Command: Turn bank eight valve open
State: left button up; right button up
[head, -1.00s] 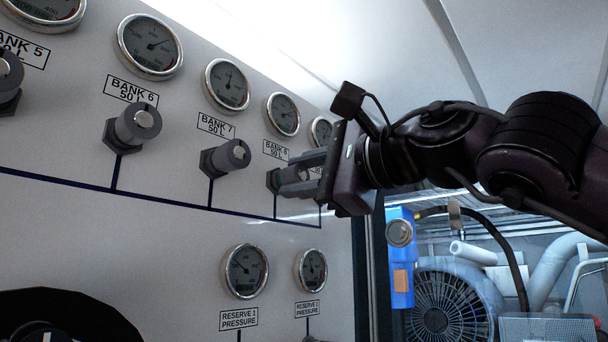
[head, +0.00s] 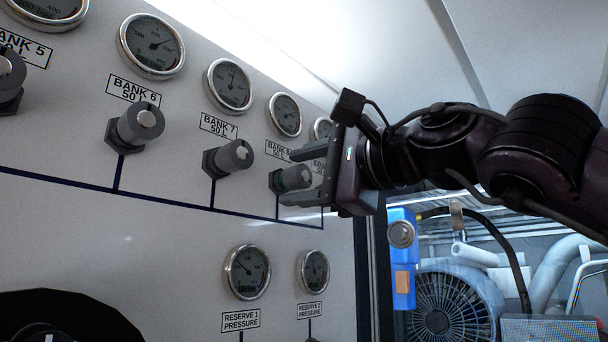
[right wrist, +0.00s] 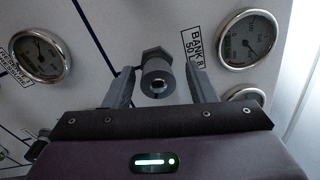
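The bank eight valve (head: 292,178) is a grey knob with a greenish tint, on a dark hex base on the panel. Its label (head: 279,151), partly hidden by my finger, reads bank 8 in the right wrist view (right wrist: 192,46). My right gripper (head: 302,176) is open, with one finger above and one below the knob in the head view. In the right wrist view the knob (right wrist: 157,78) sits between the two fingertips, with a gap on each side. I cannot tell how far the valve is turned. My left gripper is not in view.
The bank 7 valve (head: 232,156) and bank 6 valve (head: 140,124) stand out from the panel to the left. Gauges (head: 285,114) line the row above. Reserve gauges (head: 247,272) sit below. A blue box (head: 402,258) and machinery lie beyond the panel's right edge.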

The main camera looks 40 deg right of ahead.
jog(key=shift+s+f, duration=0.1)
jog(key=shift+s, duration=0.1)
jog(key=s+b, duration=0.3)
jog(key=s, duration=0.4)
jog(key=shift+s+d+f, duration=0.15)
jog(key=shift+d, duration=0.1)
